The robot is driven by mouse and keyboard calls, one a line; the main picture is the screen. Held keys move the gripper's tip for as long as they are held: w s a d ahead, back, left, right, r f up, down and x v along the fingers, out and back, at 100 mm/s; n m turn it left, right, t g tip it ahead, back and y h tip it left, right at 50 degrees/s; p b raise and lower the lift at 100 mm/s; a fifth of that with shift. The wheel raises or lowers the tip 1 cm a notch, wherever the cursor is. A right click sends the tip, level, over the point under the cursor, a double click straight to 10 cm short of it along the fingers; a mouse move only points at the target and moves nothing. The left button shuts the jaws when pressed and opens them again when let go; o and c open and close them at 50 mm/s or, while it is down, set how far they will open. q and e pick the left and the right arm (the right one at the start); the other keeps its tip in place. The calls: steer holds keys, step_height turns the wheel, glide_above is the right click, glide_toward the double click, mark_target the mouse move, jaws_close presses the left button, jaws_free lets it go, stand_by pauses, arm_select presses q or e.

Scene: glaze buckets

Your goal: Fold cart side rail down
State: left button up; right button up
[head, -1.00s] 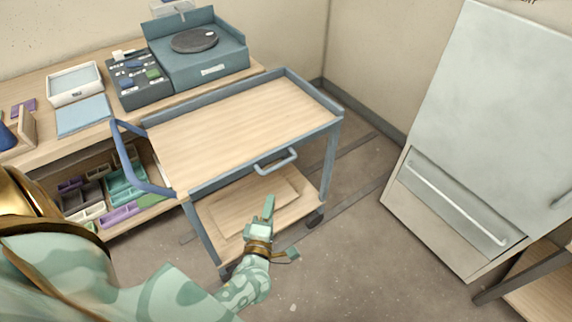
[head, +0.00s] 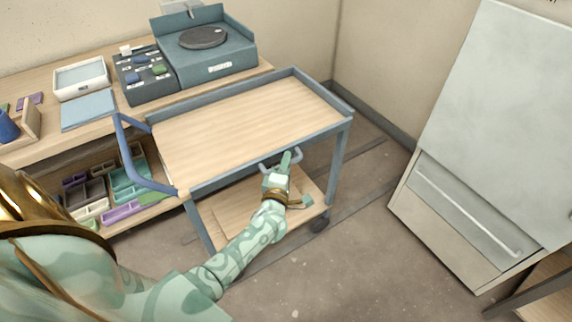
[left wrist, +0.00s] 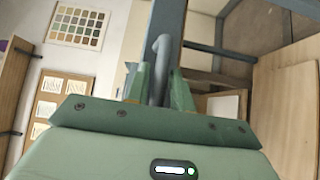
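The cart (head: 240,116) has a wood top with blue-grey metal edging. Its front side rail (head: 225,174) is a blue-grey strip along the near long edge, with a U-shaped handle (head: 298,158) sticking out from it. My left gripper (head: 280,168) is at this handle in the head view and covers part of it. In the left wrist view, the grey handle bar (left wrist: 159,62) lies between the two green fingers (left wrist: 160,92). The fingers look apart, one on each side of the bar; contact is unclear. My right gripper is out of view.
A bent blue push bar (head: 130,155) stands at the cart's left end. A bench (head: 60,140) with a turntable unit (head: 205,50) and trays runs behind. A pale cabinet (head: 500,110) stands at right. Floor between cart and cabinet is clear.

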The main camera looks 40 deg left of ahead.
arm_select(q)
jaws_close()
steer(key=shift+f, duration=0.1)
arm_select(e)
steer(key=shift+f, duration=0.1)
